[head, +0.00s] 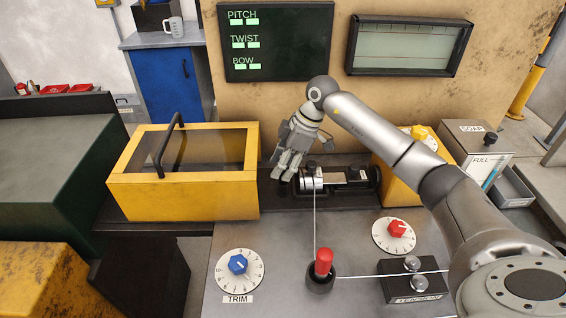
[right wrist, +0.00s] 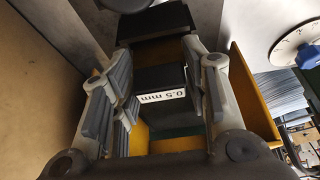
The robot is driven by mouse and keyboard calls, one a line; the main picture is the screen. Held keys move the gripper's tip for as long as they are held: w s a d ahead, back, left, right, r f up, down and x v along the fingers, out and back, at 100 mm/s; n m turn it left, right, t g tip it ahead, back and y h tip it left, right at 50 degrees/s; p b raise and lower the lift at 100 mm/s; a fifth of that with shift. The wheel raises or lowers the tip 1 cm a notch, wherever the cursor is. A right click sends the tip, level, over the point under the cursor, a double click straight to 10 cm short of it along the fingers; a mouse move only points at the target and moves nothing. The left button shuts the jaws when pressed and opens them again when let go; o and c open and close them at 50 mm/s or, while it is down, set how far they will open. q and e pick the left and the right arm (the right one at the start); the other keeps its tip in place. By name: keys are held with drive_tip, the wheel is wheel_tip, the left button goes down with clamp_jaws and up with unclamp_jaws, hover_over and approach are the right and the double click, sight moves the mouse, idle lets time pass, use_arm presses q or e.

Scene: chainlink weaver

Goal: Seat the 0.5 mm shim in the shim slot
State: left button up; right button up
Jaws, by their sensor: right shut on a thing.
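My right gripper (head: 287,170) hangs with its fingers down at the left end of the dark, silver-topped machine assembly (head: 338,179). In the right wrist view the gripper (right wrist: 165,82) is shut on a dark piece labelled "0.5 mm", the shim (right wrist: 160,80), its white label facing the camera. In the head view the shim is hidden by the fingers or too small to make out. I cannot pick out the shim slot for sure in either view. My left gripper is out of view.
A yellow box with a dark window and black handle (head: 236,197) stands close left of the right gripper. A red-topped lever (head: 323,262), the blue TRIM knob (head: 238,264), a red knob (head: 396,228) and the tension block (head: 398,286) stand in front. A cord runs to the lever.

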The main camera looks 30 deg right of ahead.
drive_tip(key=shift+f, duration=0.1)
idle(0.3)
drive_tip(key=o, duration=1.1)
drive_tip(key=shift+c, duration=0.2)
wheel_tip(320, 180, up, 8)
drive_tip(key=p, duration=0.7)
drive_tip(key=shift+p, duration=0.3)
